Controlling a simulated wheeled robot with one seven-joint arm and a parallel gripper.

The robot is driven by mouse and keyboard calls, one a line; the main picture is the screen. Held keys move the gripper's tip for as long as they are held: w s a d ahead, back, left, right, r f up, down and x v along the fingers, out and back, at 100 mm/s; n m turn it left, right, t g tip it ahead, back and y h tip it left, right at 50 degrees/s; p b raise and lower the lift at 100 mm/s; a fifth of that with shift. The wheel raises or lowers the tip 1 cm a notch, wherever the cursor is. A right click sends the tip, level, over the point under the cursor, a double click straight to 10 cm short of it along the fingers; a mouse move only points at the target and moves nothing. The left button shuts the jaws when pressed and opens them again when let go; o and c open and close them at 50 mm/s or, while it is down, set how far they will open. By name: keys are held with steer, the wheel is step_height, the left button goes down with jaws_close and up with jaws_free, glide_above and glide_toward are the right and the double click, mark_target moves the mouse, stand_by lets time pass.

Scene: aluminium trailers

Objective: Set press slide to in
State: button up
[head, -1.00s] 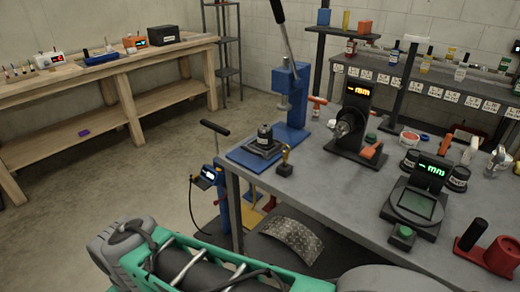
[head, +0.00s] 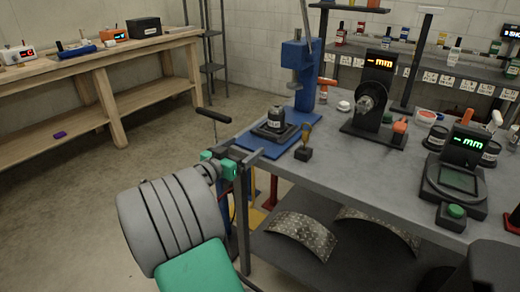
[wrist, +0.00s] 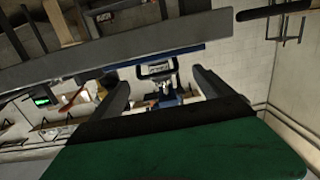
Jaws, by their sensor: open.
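The blue press (head: 303,75) stands at the table's left end with its lever up. Its blue base plate (head: 250,143) reaches toward the table's left edge. On the plate is the dark press slide (head: 268,134), bearing a black labelled cylinder (head: 276,117). The slide sits out front of the column, apart from it. My gripper (head: 232,165) is at the table's left corner, just short of the base plate; my arm partly hides it. In the wrist view, which looks upside down, my gripper (wrist: 163,85) has its fingers spread and empty, with the cylinder (wrist: 157,70) beyond them.
A small dark block with a yellow-topped knob (head: 304,150) stands right of the base plate. A black T-handle (head: 213,115) rises left of the table. Gauges with orange and green displays stand to the right. Curved metal plates (head: 302,233) lie on the lower shelf. Open floor lies left.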

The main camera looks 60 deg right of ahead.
mark_target(260, 135)
steer(key=shift+s+d+r+h, duration=0.15)
steer(key=shift+s+d+r, duration=0.2)
steer(key=shift+d, duration=0.15)
steer(key=shift+s+d+r+h, duration=0.2)
steer(key=shift+s+d, duration=0.1)
steer(key=shift+d, duration=0.2)
steer(key=d, duration=0.6)
steer(key=shift+s+d, duration=0.1)
steer(key=shift+s, duration=0.3)
steer(key=shift+c, duration=0.3)
